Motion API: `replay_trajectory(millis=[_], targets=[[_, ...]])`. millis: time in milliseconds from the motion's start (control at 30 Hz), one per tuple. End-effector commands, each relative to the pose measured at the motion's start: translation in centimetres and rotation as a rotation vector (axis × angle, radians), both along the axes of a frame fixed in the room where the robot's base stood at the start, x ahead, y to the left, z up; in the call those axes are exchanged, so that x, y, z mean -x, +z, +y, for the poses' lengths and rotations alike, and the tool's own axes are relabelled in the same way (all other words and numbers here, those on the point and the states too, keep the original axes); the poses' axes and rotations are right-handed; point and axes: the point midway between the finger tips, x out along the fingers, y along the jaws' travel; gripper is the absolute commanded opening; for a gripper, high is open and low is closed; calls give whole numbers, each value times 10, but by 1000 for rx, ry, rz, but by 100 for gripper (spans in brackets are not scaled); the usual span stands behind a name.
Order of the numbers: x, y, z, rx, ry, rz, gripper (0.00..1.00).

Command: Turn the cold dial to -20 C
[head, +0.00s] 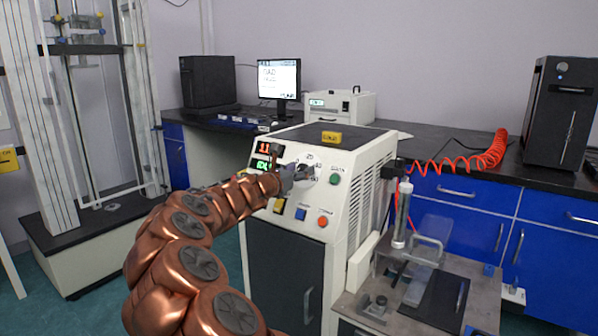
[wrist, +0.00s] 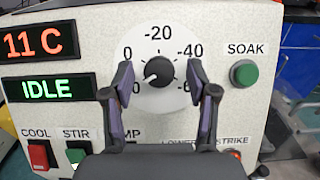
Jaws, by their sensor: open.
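The cold dial (wrist: 159,72) is a dark round knob on a white disc in the wrist view. Its light mark points to the lower left, toward a label partly hidden by a finger. The labels 0, -20, -40 and -60 run around it, with -20 straight above. My gripper (wrist: 160,80) is open, with one finger on each side of the knob and gaps between. In the head view my gripper (head: 298,174) is at the machine's sloped panel and hides most of the knob. The displays (wrist: 46,65) read 11 C and IDLE.
Close by on the panel are a green SOAK button (wrist: 243,73), a red COOL switch (wrist: 39,155) and a green STIR switch (wrist: 76,154). A yellow block (head: 331,137) lies on top of the machine. A clear-guarded fixture (head: 420,262) stands at the right.

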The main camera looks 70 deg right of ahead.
Motion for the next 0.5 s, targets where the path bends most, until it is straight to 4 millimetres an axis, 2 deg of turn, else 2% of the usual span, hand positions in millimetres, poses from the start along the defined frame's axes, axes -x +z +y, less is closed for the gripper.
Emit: replay_trajectory(millis=[67,500], targets=[[0,0,0,0,0,0,55],[-1,0,0,0,1,0,9]])
